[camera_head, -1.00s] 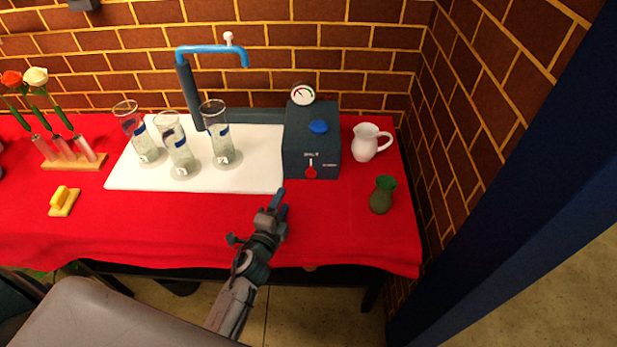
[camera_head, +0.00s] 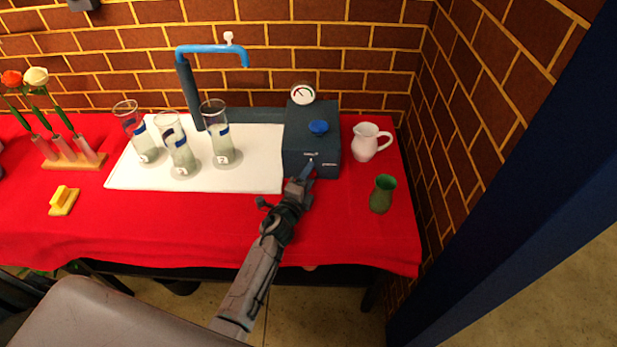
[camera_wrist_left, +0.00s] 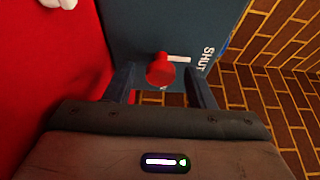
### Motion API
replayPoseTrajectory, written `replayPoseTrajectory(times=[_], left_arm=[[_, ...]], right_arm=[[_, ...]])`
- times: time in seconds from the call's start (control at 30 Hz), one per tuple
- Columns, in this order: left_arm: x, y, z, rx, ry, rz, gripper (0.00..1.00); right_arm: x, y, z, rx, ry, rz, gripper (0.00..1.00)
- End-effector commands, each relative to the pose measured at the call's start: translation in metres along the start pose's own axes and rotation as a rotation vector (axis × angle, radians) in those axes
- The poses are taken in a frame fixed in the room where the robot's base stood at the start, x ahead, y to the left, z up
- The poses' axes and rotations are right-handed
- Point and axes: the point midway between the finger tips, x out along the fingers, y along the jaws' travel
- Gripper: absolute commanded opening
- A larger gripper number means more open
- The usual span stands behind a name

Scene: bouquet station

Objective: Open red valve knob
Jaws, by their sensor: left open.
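The red valve knob (camera_wrist_left: 160,70) is on the front face of the dark box (camera_head: 325,115). In the left wrist view it sits between the open fingers of my left gripper (camera_wrist_left: 160,84), near their tips. I cannot tell whether either finger touches it. A white bar and the word SHUT show beside the knob. In the head view my left gripper (camera_head: 305,172) is at the front of the box and hides the knob. My right gripper is not in view.
A blue cap (camera_head: 318,127) and a gauge (camera_head: 303,93) are on the box. A white pitcher (camera_head: 366,142) and a green vase (camera_head: 382,194) stand to its right. Several glass cylinders (camera_head: 219,135) stand on the white board (camera_head: 258,150) to its left.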

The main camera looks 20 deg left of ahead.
Motion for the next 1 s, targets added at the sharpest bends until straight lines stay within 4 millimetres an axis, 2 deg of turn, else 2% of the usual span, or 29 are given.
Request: replayPoseTrajectory(times=[0.27, 0.5, 0.77, 1.0], left_arm=[[0.002, 0.000, 0.000, 0.000, 0.000, 0.000, 0.50], [0.002, 0.000, 0.000, 0.000, 0.000, 0.000, 0.06], [0.002, -0.002, 0.000, 0.017, 0.000, 0.008, 0.06], [0.002, -0.007, 0.000, 0.116, 0.000, 0.050, 0.06]], right_arm=[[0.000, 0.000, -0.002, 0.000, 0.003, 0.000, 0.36], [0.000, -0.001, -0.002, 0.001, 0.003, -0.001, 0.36], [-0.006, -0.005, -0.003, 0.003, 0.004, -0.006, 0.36], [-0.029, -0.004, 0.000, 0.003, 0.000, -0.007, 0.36]])
